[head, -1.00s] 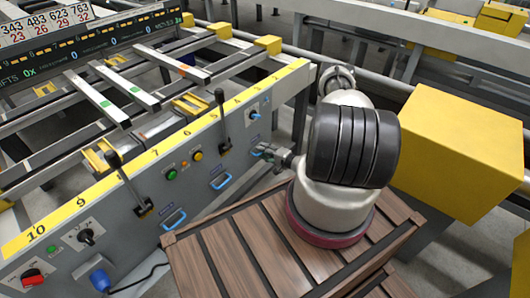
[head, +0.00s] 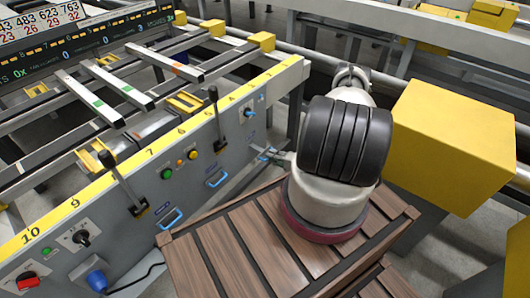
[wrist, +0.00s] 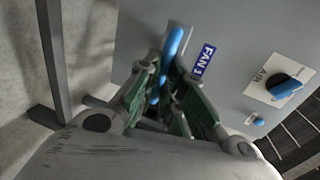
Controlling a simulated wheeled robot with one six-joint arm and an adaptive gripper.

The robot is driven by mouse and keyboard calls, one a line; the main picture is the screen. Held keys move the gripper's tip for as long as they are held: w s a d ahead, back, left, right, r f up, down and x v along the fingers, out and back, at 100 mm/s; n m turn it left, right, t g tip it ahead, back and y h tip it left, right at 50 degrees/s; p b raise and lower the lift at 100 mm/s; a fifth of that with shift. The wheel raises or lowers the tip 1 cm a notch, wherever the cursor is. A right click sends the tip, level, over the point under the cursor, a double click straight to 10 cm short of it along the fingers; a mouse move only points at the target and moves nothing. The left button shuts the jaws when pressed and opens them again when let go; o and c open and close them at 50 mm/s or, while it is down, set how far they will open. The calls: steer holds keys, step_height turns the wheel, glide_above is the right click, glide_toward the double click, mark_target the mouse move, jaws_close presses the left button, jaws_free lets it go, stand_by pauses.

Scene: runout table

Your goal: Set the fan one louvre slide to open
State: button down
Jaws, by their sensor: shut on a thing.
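The fan one louvre slide shows as a blue bar handle (wrist: 173,48) on the grey panel, beside a blue FAN 1 label (wrist: 202,62) in the wrist view. My gripper (wrist: 165,72) is shut on this handle, with a finger on each side of it. In the head view my gripper (head: 276,157) is at the panel's right part, low on its face, and largely hides the handle. The slide's track and any open or shut marks cannot be made out.
A blue AIR knob (wrist: 287,87) is right of the label. Similar blue handles (head: 216,179) and black levers (head: 215,112) line the panel to the left. A slatted wooden platform (head: 240,240) lies below my arm. A yellow box (head: 450,145) stands close on its right.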

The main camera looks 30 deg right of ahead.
steer(key=shift+s+d, duration=0.1)
steer(key=shift+s, duration=0.1)
steer(key=c, duration=1.5)
jaws_free()
steer(key=v, duration=1.2)
